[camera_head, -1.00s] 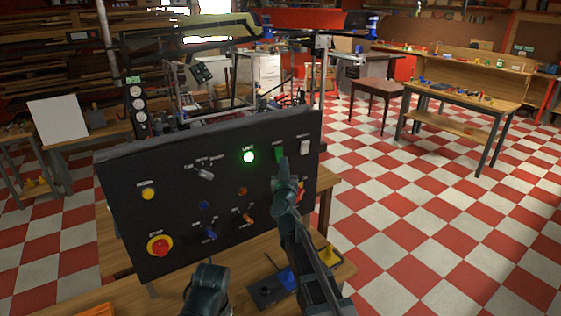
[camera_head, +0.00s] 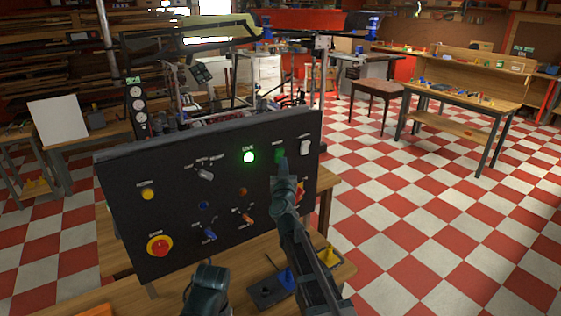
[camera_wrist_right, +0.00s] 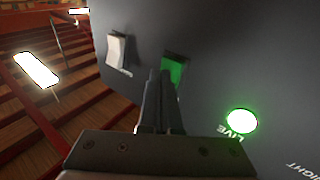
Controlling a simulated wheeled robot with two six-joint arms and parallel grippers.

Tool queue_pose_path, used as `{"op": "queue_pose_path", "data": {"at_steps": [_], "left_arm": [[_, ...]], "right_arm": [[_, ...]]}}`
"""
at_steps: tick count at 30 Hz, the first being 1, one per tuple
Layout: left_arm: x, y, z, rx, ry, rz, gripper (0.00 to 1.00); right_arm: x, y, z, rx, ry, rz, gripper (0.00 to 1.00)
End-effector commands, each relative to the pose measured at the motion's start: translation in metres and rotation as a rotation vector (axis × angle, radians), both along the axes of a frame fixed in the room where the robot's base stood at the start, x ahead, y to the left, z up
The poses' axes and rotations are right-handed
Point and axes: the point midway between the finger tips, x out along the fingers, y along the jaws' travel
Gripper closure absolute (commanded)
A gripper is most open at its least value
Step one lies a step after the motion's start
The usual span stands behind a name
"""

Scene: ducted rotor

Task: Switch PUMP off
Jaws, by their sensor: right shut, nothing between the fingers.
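A dark upright control panel (camera_head: 125,190) stands on a wooden bench. A green rocker switch (camera_head: 279,151) sits right of the lit green LIVE lamp (camera_head: 249,157); it also shows in the right wrist view (camera_wrist_right: 175,70). A white rocker switch (camera_head: 305,146) is farther right, also in the wrist view (camera_wrist_right: 118,50). I cannot read which switch is labelled PUMP. My right gripper (camera_head: 283,162) is shut and empty, its fingertips (camera_wrist_right: 162,76) at the green rocker's edge and covering part of it. I cannot tell whether they touch.
The panel also carries a selector knob (camera_head: 205,174), a yellow button (camera_head: 148,194), a blue toggle (camera_head: 209,234), an orange toggle (camera_head: 247,218) and a red stop button (camera_head: 159,245). A small dark box (camera_head: 266,292) lies on the bench (camera_head: 150,296) near my right arm.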

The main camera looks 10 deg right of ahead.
Motion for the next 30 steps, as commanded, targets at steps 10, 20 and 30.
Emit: {"op": "queue_pose_path", "data": {"at_steps": [10,20,30], "left_arm": [[0.000,0.000,0.007,0.000,0.000,0.000,0.50],[0.000,0.000,0.007,0.000,0.000,0.000,0.50],[0.000,0.000,0.018,0.000,0.000,0.000,0.50]], "right_arm": [[-0.014,-0.005,0.007,-0.001,0.000,0.000,1.00],[-0.014,-0.005,0.007,0.000,0.000,0.000,1.00],[-0.035,-0.012,0.018,-0.001,0.000,-0.001,1.00]]}}
